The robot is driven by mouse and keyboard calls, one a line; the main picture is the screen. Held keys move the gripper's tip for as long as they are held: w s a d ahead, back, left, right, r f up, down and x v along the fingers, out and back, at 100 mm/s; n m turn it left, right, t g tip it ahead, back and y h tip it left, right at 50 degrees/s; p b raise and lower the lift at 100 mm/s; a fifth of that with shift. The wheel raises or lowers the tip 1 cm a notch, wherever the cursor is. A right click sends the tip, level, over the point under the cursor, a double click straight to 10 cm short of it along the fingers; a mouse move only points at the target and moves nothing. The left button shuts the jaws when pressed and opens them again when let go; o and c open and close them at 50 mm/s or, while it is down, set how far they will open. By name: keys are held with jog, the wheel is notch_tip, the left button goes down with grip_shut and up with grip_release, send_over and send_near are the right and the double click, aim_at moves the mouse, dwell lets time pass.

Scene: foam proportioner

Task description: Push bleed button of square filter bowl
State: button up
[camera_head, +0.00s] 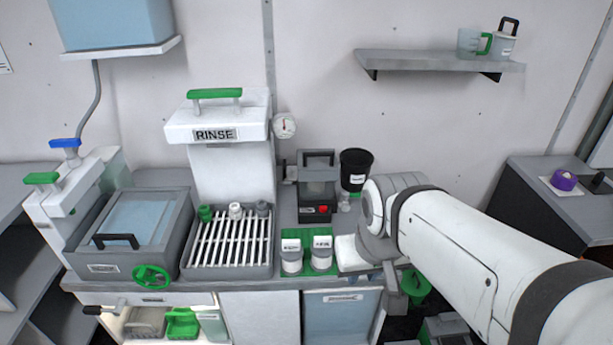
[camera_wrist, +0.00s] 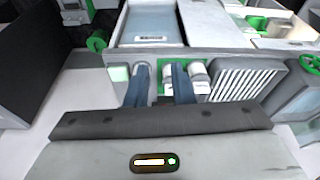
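A square unit with a clear bowl (camera_head: 318,190), a dark frame and a black top handle stands at the back of the counter; I take it as the square filter bowl. A red button (camera_head: 323,209) sits on its dark front base. My gripper (camera_head: 392,288) is at the counter's front edge, to the right of and nearer than the bowl, apart from it. In the wrist view my gripper's two blue-grey fingers (camera_wrist: 160,88) are spread with a gap between them, holding nothing I can see. The bowl and its button are not identifiable in the wrist view.
Two labelled white jars (camera_head: 307,257) stand on a green mat in front of the bowl. A slatted drain rack (camera_head: 233,238) is on the left. A black cup (camera_head: 355,170) stands right of the bowl. My arm covers the counter's right end.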

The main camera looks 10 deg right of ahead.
grip_shut()
dwell(1.3)
